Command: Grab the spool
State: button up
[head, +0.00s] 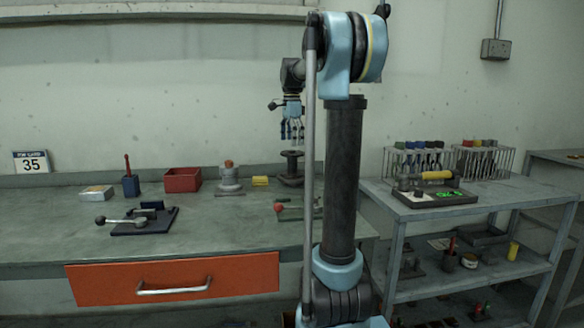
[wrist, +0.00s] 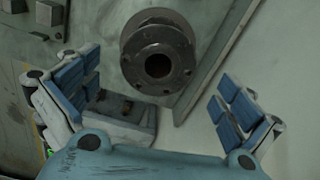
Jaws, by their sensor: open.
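The spool (head: 291,166) is a dark metal piece with flanged ends, standing upright on the bench near the wall. In the wrist view the spool (wrist: 158,62) shows from above as a round flange with a central hole, at the top middle. My gripper (head: 292,130) hangs above the spool in the head view, fingers pointing down, with a gap between them. In the wrist view my gripper (wrist: 150,108) has its blue-padded fingers spread wide, with nothing between them touching either pad. The spool lies beyond the fingers, roughly between them.
A yellow block (head: 260,181) and a grey flanged fitting (head: 229,178) stand left of the spool. A red-knobbed tool (head: 290,208) lies in front of it, partly hidden by my arm. A red box (head: 182,180) is farther left. The bench's front middle is clear.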

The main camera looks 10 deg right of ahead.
aim_at(292, 152)
jog(key=shift+d+f, duration=0.15)
jog(key=shift+f, duration=2.45)
jog(key=shift+c, duration=0.2)
jog(key=c, duration=2.1)
jog(key=shift+r, duration=0.1)
